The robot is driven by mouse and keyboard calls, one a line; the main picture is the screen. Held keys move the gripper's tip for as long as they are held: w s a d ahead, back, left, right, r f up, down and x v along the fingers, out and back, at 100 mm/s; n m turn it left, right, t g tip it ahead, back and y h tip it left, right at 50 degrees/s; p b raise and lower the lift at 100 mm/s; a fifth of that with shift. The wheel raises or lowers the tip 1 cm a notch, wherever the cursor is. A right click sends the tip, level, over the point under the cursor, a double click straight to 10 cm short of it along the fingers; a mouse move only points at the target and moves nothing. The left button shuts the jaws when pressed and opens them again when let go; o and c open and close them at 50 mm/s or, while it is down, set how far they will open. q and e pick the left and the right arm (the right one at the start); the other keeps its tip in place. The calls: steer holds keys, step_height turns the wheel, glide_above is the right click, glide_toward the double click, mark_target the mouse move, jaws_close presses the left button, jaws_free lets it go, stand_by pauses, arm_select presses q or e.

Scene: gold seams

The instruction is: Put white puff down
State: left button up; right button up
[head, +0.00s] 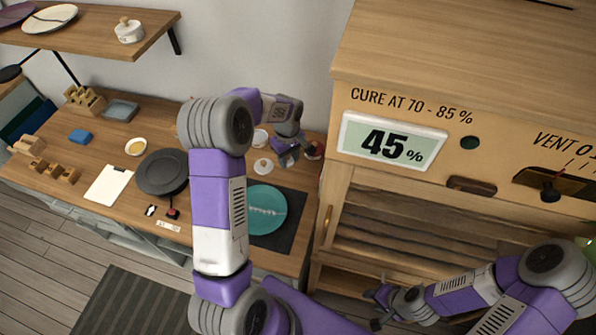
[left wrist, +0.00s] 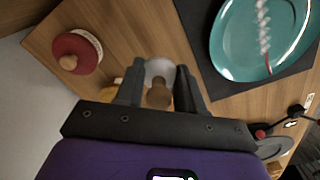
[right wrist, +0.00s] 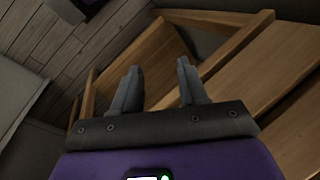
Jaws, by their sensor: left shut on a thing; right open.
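The white puff (left wrist: 158,70) is a pale round pad with a brown wooden knob. In the left wrist view its knob is between the fingers of my left gripper (left wrist: 160,92), which is shut on it. In the head view my left gripper (head: 288,160) is low over the back right of the wooden table; I cannot tell whether the pad touches the table. A white round thing with a knob (head: 262,166) shows just left of it; I cannot tell if it is the same puff. My right gripper (right wrist: 157,85) is open and empty by the wooden cabinet.
A red puff (left wrist: 78,52) stands near my left gripper. A teal plate (head: 266,210) lies on a dark mat (head: 290,232). A black round plate (head: 162,172), white card (head: 108,184) and small yellow bowl (head: 136,147) are further left. The cabinet (head: 400,215) shows 45%.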

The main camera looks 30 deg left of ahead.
mark_target(298, 179)
arm_select(q)
steer(key=d+f, duration=0.2)
steer(key=shift+w+d, duration=0.3)
steer(key=shift+d, duration=0.05)
steer(key=shift+a+f, duration=0.1)
steer(key=shift+f, duration=0.55)
steer(key=shift+w+d+f, duration=0.1)
steer(key=shift+f, duration=0.85)
steer(key=shift+w+d+f, duration=0.1)
steer(key=shift+f, duration=0.8)
steer(key=shift+s, duration=0.1)
steer(key=shift+f, duration=0.15)
steer(key=o, duration=0.9)
steer(key=shift+o, duration=0.2)
